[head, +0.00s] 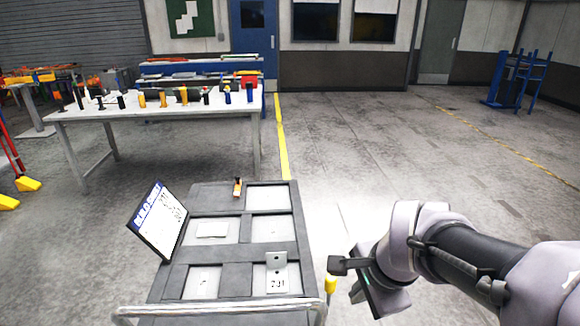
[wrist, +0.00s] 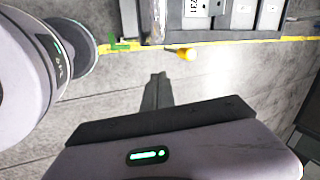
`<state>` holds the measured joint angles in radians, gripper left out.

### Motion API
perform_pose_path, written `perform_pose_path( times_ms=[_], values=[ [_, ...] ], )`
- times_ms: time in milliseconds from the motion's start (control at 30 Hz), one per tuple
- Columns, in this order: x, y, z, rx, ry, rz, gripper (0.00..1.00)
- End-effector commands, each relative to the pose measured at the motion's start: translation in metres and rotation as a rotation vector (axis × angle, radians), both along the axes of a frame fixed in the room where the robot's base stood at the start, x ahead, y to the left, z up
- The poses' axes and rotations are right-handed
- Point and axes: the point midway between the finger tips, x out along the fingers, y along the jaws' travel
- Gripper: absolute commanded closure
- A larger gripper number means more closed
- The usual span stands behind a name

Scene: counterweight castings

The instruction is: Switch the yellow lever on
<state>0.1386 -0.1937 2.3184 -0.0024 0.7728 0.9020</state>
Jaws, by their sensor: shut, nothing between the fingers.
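The yellow lever (head: 331,284) shows as a yellow knob beside the right edge of the grey cart, near its front corner. In the wrist view its rounded yellow knob (wrist: 187,53) sticks out from the cart's side on a short stem. My gripper (head: 338,265) is shut and empty, just above and slightly right of the knob in the head view. In the wrist view the shut fingertips (wrist: 157,77) point toward the cart, a little left of the knob. They look apart from it, though the depth gap is hard to judge. The lever's base is mostly hidden.
The cart (head: 231,232) has several recessed panels, a block marked 731 (head: 277,272), a tilted sign board (head: 160,220), an orange-and-black item (head: 237,187) and a front rail (head: 220,308). A white table (head: 150,113) with small tools stands behind.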

Motion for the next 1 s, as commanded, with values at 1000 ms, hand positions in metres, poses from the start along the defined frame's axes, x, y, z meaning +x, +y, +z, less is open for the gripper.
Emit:
perform_pose_path(
  times_ms=[1000],
  values=[
    [0.073, 0.015, -0.087, 0.001, 0.000, 0.001, 1.00]
  ],
)
